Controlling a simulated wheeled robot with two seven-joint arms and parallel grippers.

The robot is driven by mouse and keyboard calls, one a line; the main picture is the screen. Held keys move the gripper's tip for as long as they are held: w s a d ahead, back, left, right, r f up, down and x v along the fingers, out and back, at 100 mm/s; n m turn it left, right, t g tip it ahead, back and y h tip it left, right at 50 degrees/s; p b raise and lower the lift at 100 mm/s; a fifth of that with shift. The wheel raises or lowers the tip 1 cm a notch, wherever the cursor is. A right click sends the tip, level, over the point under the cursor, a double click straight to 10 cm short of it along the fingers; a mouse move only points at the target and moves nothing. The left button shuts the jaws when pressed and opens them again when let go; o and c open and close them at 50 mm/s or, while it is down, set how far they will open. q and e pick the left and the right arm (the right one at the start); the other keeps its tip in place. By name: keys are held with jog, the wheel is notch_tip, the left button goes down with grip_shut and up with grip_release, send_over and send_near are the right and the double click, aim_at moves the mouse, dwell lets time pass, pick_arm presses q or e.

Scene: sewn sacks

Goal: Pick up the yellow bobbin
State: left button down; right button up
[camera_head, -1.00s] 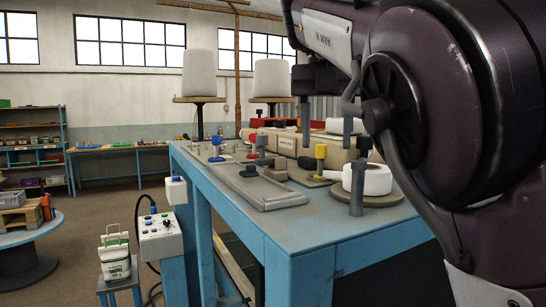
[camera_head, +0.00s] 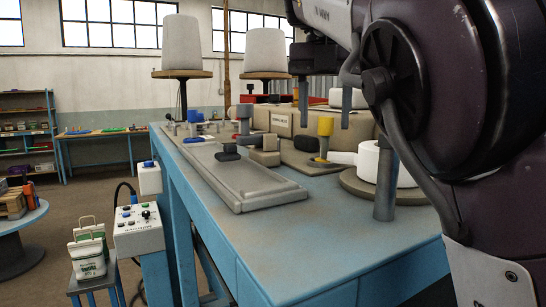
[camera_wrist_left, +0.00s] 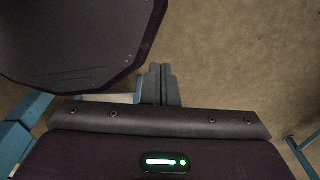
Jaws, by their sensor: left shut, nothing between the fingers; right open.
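My right gripper (camera_head: 324,120) is open and points down. Its two fingers appear on either side of the bobbin's yellow top in the picture. I cannot tell how far apart in depth they are, and no contact is visible. My left gripper (camera_wrist_left: 160,72) is shut and empty in the left wrist view, above a brown floor. It does not show in the head view.
A grey tray (camera_head: 232,180) lies along the table's left side. A white roll (camera_head: 367,160) and a grey post (camera_head: 385,185) stand right of the bobbin. Beige boxes (camera_head: 286,122) sit behind. The blue tabletop (camera_head: 310,220) in front is clear. A control box (camera_head: 138,228) stands left.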

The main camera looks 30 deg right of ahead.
aim_at(325, 135)
notch_tip(325, 135, down, 4)
jog(key=b, duration=0.3)
jog(key=shift+s+d+f, duration=0.1)
jog(key=shift+f, duration=0.1)
pick_arm(q)
jog(key=f, duration=0.2)
jog(key=w+f, duration=0.1)
jog(key=shift+w+d+f, duration=0.1)
jog(key=shift+d+f, duration=0.05)
jog(key=shift+f, duration=0.25)
pick_arm(e)
jog(key=shift+r, duration=0.1)
jog(key=shift+c, duration=0.4)
pick_arm(q)
jog(key=shift+s, duration=0.3)
pick_arm(e)
grip_shut()
